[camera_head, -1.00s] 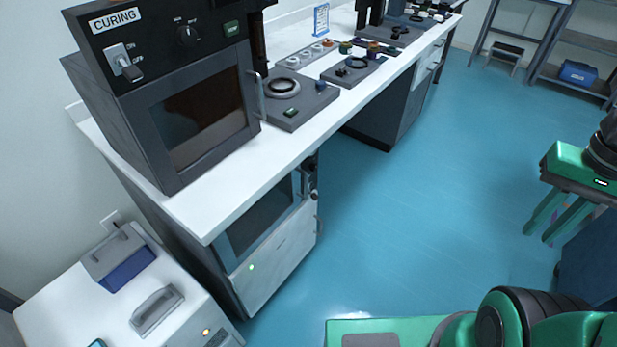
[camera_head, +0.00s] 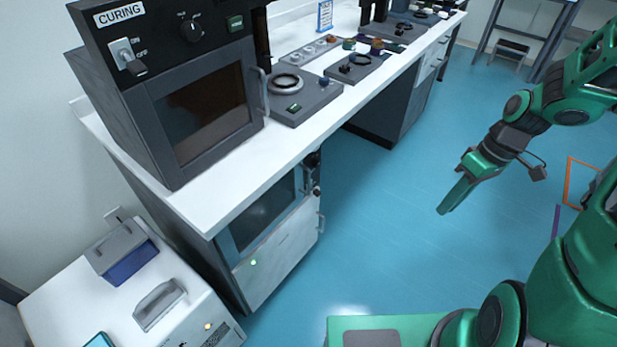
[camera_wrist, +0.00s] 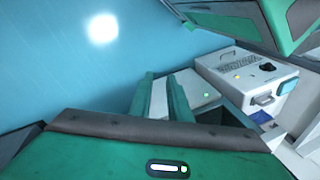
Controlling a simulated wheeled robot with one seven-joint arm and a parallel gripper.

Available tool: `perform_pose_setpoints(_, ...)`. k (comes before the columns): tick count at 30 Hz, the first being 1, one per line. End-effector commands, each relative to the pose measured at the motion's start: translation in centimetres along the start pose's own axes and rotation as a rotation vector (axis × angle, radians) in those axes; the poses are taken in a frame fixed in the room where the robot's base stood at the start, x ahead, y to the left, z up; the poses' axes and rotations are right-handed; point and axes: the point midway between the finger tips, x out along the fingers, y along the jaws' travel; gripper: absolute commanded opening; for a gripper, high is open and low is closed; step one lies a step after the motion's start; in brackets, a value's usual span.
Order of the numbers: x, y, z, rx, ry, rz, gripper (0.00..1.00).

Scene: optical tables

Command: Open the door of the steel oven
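Below the bench, a unit with a dark window (camera_head: 262,215) and a pale steel lower panel (camera_head: 280,255) is closed. It has a small green light, and handles on its right edge. On the bench, a dark grey oven (camera_head: 205,115) labelled CURING has its windowed door shut, with a vertical handle (camera_head: 264,90) at the right edge. I cannot tell for certain which one is the steel oven. My gripper (camera_head: 446,207) is over the blue floor, right of the bench and apart from both. In the wrist view my gripper (camera_wrist: 162,78) has its fingers apart, with nothing held.
A white cart or cabinet (camera_head: 60,305) at lower left carries a blue-grey box (camera_head: 122,252) and a grey handle (camera_head: 158,303). Small devices line the white bench (camera_head: 230,180). Open blue floor (camera_head: 390,220) lies right of the bench. The wrist view shows a white instrument (camera_wrist: 235,75).

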Motion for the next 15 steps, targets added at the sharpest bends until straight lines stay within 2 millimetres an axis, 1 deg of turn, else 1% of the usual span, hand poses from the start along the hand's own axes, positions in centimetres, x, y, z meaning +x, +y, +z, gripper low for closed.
perform_pose_setpoints(1, 1.7, -0.1, -1.0, -0.059, 0.011, -0.042, 0.17)
perform_pose_setpoints(6, 6.3, -1.2, -4.6, -0.266, 0.100, -0.161, 0.17)
perform_pose_setpoints(12, 11.1, -3.3, -8.6, -0.468, 0.261, -0.288, 0.17)
perform_pose_setpoints(15, 13.1, -4.5, -10.5, -0.550, 0.362, -0.341, 0.17)
